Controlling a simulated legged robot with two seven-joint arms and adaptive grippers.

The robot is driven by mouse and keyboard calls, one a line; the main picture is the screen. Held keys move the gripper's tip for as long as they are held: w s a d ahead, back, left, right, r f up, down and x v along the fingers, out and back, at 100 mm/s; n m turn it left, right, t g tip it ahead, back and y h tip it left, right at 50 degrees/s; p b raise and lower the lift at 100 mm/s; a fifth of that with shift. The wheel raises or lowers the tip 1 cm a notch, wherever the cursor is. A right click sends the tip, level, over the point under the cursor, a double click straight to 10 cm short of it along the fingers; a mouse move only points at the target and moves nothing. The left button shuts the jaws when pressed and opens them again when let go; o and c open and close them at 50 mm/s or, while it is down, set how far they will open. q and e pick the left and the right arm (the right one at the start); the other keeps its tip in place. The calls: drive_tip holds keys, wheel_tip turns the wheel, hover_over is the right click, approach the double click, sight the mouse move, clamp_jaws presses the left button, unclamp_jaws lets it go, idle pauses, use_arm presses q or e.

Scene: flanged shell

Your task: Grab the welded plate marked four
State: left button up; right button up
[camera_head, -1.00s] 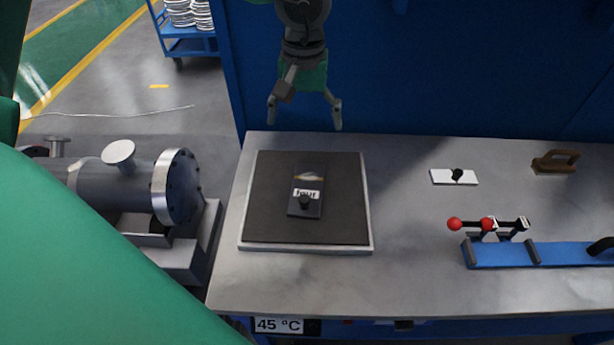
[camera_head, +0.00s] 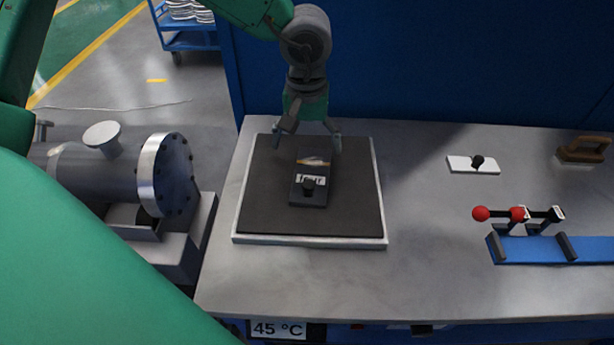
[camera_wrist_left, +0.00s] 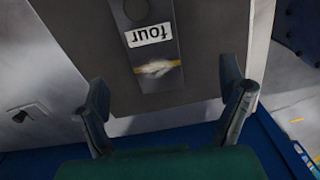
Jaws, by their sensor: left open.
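The welded plate (camera_head: 309,192) is a dark strip with a pale weld seam, a white label and a black knob. It lies on a dark square mat with a light rim (camera_head: 258,205). In the left wrist view the plate (camera_wrist_left: 160,75) shows the label "four" upside down. My left gripper (camera_head: 307,142) is open and empty over the mat's far edge, just beyond the plate's weld end. In the left wrist view its two fingers (camera_wrist_left: 168,112) stand wide apart on either side of the plate's line, not touching it. My right gripper is not in view.
A white plate with a black knob (camera_head: 472,164), a brown-handled block (camera_head: 583,149) and a blue clamp fixture with red knobs (camera_head: 550,249) stand on the right of the grey table (camera_head: 420,285). A grey flanged shell (camera_head: 120,180) stands left of the table.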

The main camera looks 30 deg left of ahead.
sight(315, 175)
use_arm(q)
drive_tip(key=shift+d+f, duration=0.2)
drive_tip(key=shift+f, duration=0.4)
drive_tip(key=shift+d+f, duration=0.2)
drive_tip(key=shift+f, duration=0.4)
drive_tip(key=shift+d+f, duration=0.35)
drive_tip(key=shift+d, duration=0.35)
wheel_tip(315, 175, down, 3)
drive_tip(key=shift+d+r+b, duration=0.1)
drive_tip(key=shift+r+b, duration=0.1)
drive_tip(key=shift+b, duration=0.35)
drive_tip(key=shift+a+f, duration=0.25)
drive_tip(key=shift+f, duration=0.25)
drive_tip(key=shift+a+f, duration=0.25)
drive_tip(key=shift+f, duration=0.2)
drive_tip(key=shift+a+f, duration=0.2)
drive_tip(key=shift+a, duration=0.3)
drive_tip(key=shift+d+r, duration=0.15)
drive_tip(key=shift+d, duration=0.3)
drive_tip(key=c, duration=1.3)
drive_tip(key=shift+d, duration=0.25)
drive_tip(key=c, duration=0.5)
drive_tip(key=shift+w+d+r, duration=0.1)
drive_tip(key=shift+d, duration=0.05)
drive_tip(key=shift+r, duration=0.1)
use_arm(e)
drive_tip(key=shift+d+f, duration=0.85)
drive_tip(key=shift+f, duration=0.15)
